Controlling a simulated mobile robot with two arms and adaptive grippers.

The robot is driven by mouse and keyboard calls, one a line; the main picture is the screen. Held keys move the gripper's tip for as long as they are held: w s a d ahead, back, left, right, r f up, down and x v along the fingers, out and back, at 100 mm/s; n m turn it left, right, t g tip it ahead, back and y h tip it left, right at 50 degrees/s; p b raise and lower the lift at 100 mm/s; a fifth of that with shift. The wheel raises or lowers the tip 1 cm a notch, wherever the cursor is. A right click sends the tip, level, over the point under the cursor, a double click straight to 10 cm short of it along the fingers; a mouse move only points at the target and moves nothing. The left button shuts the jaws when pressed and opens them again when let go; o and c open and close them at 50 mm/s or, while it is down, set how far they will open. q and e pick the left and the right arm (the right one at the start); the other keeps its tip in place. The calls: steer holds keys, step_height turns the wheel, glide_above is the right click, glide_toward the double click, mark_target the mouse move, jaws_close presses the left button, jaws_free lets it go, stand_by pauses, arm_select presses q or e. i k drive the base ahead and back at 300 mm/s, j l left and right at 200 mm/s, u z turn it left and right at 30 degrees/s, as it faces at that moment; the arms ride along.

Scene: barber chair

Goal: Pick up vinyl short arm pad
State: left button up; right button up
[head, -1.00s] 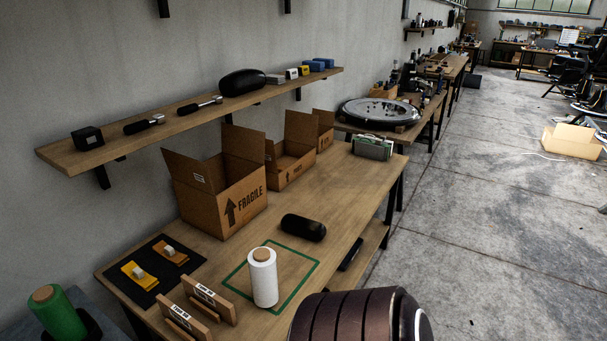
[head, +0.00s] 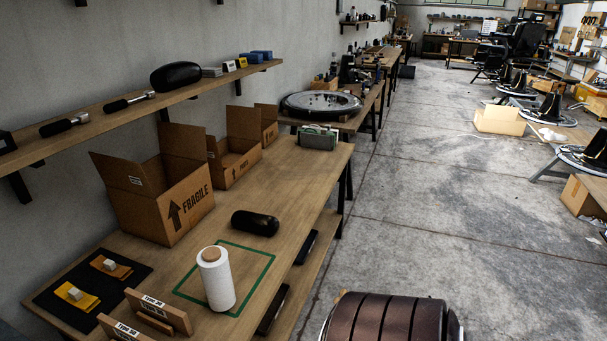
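A short, black, rounded pad (head: 255,222) with a smooth sheen lies on the wooden workbench (head: 310,180), just behind a green-outlined square. It looks like the vinyl short arm pad. A larger black rounded pad (head: 176,76) lies on the wall shelf above. Dark pads also show on the lower shelf under the bench, one (head: 306,247) farther back and one (head: 272,309) nearer; they are partly hidden. Neither of my grippers is in view.
A white wrap roll (head: 216,280) stands in the green square. Open cardboard boxes, one a FRAGILE box (head: 168,203), stand along the wall side. A black mat (head: 52,301) with small parts lies front left. Clear concrete floor (head: 420,220) runs along the bench's right.

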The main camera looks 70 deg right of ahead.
mark_target(250, 221)
steer(key=i+j+z, duration=0.1)
steer(key=z, duration=1.75)
steer(key=i+u, duration=0.1)
steer(key=u, duration=0.7)
steer(key=i+l+u, duration=0.1)
steer(key=u, duration=0.3)
steer(key=l+u, duration=0.15)
steer(key=u, duration=0.25)
steer(key=l+u, duration=0.3)
steer(key=l, duration=0.2)
steer(key=l+u, duration=0.25)
steer(key=l, duration=0.3)
steer(key=l+u, duration=0.3)
steer(key=l, duration=0.2)
steer(key=k+l+u, duration=0.1)
steer(key=l+u, duration=0.2)
steer(key=l, duration=0.2)
steer(key=k+l+u, duration=0.25)
steer(key=l, duration=0.2)
steer(key=i+l, duration=0.05)
steer(key=i, duration=0.05)
